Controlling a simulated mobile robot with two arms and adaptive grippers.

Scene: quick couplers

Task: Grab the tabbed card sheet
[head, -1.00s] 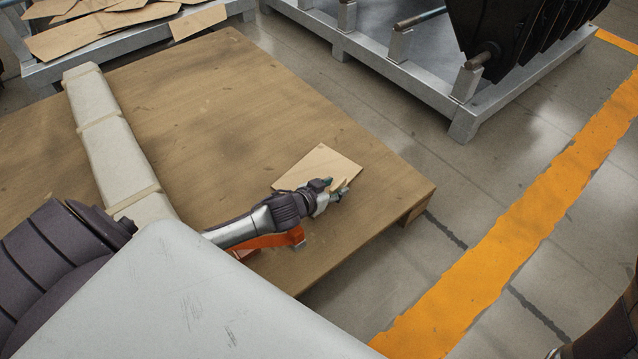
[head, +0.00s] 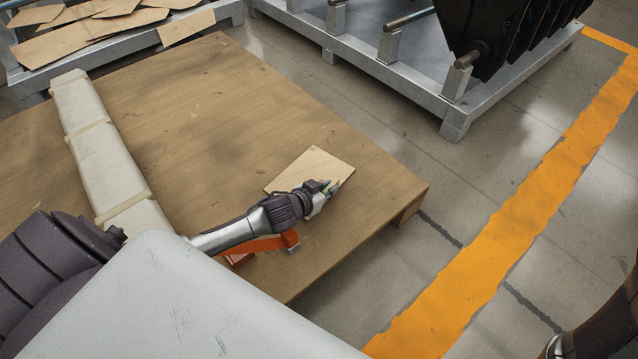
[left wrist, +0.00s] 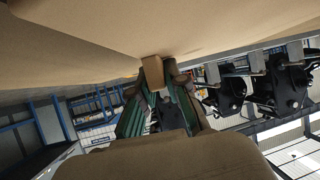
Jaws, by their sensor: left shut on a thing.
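The tabbed card sheet (head: 311,169) is a flat tan piece near the right corner of the wooden table top. My left gripper (head: 330,188) is at its near right edge, with its fingers closed together there. In the left wrist view, a small tan tab (left wrist: 153,72) sits between the green-lined fingertips of my left gripper (left wrist: 156,92), and they are shut on it. A broad tan surface spreads above the tab in that view. In the head view the gripper hides the gripped edge, and I cannot tell whether the sheet is lifted.
The wooden table (head: 220,110) is mostly bare. A long wrapped beige bundle (head: 105,145) lies on its left, and an orange piece (head: 262,246) is beside my left forearm. Metal pallets with card scraps (head: 110,22) and black couplers (head: 500,35) stand behind. The floor at right is open.

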